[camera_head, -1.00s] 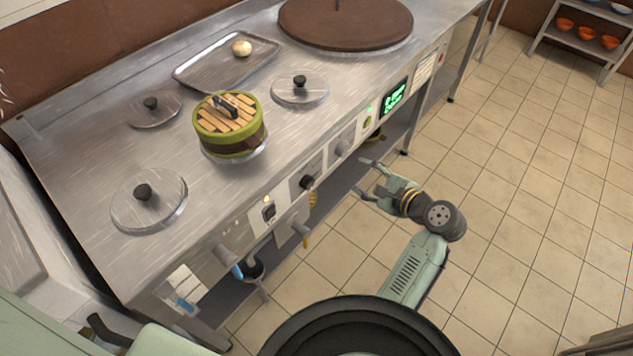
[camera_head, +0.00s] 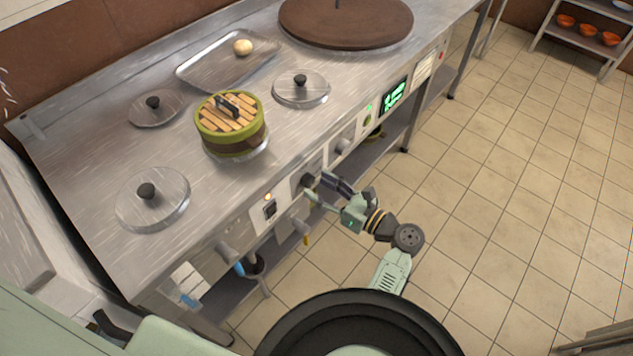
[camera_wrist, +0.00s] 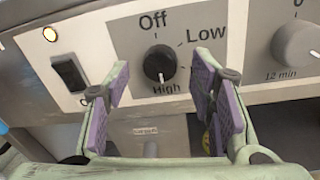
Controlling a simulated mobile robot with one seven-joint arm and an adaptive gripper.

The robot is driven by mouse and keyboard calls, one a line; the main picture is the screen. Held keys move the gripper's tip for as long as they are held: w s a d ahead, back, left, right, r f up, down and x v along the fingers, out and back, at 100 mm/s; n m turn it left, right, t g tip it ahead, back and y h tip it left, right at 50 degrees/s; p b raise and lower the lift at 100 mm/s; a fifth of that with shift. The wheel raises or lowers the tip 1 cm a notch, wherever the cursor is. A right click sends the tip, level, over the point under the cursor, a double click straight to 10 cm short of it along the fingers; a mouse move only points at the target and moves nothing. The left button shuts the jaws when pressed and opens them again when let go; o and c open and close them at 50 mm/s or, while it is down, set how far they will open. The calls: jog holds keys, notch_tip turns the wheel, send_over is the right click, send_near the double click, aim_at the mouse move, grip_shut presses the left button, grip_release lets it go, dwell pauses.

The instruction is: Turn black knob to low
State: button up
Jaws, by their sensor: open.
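The black knob (camera_wrist: 160,62) sits on a grey panel marked Off, Low and High in the wrist view.
A lit black rocker switch (camera_wrist: 70,73) is left of the knob, and a grey timer knob (camera_wrist: 297,45) is to its right. A steamer (camera_head: 232,140) and pot lids are on the counter.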

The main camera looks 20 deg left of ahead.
jog(key=shift+x, duration=0.9)
jog(key=shift+c, duration=0.2)
jog(key=c, duration=1.1)
